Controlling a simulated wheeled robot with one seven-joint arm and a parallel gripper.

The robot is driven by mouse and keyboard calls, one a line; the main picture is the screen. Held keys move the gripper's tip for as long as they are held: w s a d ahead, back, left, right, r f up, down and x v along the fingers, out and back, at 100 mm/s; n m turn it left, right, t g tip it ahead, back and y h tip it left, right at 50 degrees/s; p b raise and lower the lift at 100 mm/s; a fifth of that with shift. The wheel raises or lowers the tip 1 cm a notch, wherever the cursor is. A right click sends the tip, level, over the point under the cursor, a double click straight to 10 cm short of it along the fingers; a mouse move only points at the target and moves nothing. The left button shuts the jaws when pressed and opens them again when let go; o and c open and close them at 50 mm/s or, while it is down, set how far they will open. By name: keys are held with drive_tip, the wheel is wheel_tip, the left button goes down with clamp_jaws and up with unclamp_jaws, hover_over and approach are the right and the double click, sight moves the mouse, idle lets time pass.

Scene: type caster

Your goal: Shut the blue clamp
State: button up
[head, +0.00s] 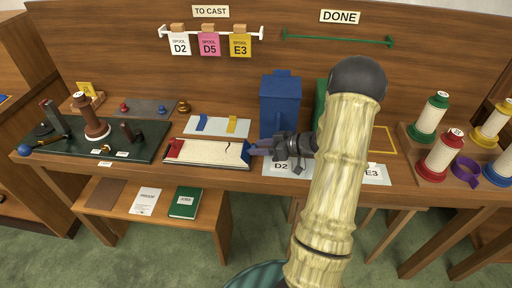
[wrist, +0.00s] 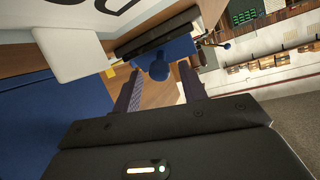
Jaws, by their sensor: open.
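The blue clamp (wrist: 180,47) shows in the wrist view as a blue block with a round blue knob (wrist: 158,69). The knob lies ahead of and between the fingertips of my open gripper (wrist: 160,78); I cannot tell whether they touch it. In the head view my gripper (head: 256,148) points left at the right end of the long pale tray (head: 208,153), and largely hides the clamp there. A red clamp (head: 174,149) sits at the tray's left end. I cannot tell how far the blue clamp is closed.
A tall blue bin (head: 280,103) stands behind my gripper, with a green one (head: 321,105) partly hidden by my arm. A D2 card (head: 281,167) lies under the gripper. A dark green tool mat (head: 60,150) is left; several spools (head: 440,155) stand right.

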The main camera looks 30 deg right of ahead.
drive_tip(key=shift+x, duration=0.95)
clamp_jaws()
